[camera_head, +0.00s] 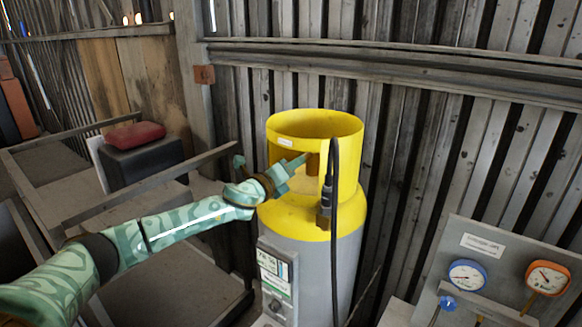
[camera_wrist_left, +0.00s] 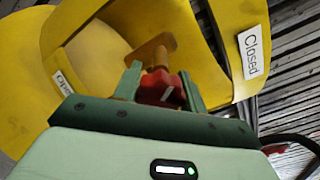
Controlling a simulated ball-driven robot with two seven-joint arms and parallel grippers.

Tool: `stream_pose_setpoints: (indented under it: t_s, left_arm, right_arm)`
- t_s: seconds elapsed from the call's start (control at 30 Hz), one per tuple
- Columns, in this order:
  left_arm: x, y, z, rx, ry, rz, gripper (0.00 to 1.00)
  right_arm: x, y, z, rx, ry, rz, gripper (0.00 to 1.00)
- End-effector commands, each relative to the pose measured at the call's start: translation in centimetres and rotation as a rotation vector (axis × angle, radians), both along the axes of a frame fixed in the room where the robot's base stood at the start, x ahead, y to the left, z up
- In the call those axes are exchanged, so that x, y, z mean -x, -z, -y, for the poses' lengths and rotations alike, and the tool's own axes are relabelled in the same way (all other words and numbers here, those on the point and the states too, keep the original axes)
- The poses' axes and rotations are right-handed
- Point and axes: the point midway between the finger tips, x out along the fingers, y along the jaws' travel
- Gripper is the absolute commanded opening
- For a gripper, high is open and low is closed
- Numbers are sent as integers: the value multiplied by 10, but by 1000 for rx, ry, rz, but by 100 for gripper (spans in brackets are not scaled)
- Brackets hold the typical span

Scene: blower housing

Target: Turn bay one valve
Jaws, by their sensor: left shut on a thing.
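A gas cylinder with a grey body (camera_head: 322,265) and a yellow collar (camera_head: 350,160) stands upright in the middle of the head view. My left gripper (camera_head: 299,172) reaches in from the left through the collar's opening to a brown valve body (camera_head: 313,163). In the left wrist view, my left gripper (camera_wrist_left: 160,84) is shut on a red valve knob (camera_wrist_left: 158,90), with a green finger on each side of it. A brass-coloured stem (camera_wrist_left: 158,58) shows behind the knob. A white "Closed" label (camera_wrist_left: 253,52) is on the yellow collar. My right gripper is not in view.
A black hose (camera_head: 335,230) hangs down the cylinder's front right. A gauge panel (camera_head: 500,262) with dials stands at the lower right. A railing (camera_head: 150,188) and a dark box with a red top (camera_head: 135,135) are at the left. A corrugated wall stands close behind.

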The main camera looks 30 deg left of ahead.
Motion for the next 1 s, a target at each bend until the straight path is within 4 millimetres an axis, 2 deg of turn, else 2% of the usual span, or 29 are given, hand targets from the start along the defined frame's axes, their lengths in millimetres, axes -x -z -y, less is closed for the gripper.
stream_pose_setpoints:
  t_s: [1.0]
  left_arm:
    - [0, -3, 0, 952, -3, -75, 19]
  right_arm:
    - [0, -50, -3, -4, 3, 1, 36]
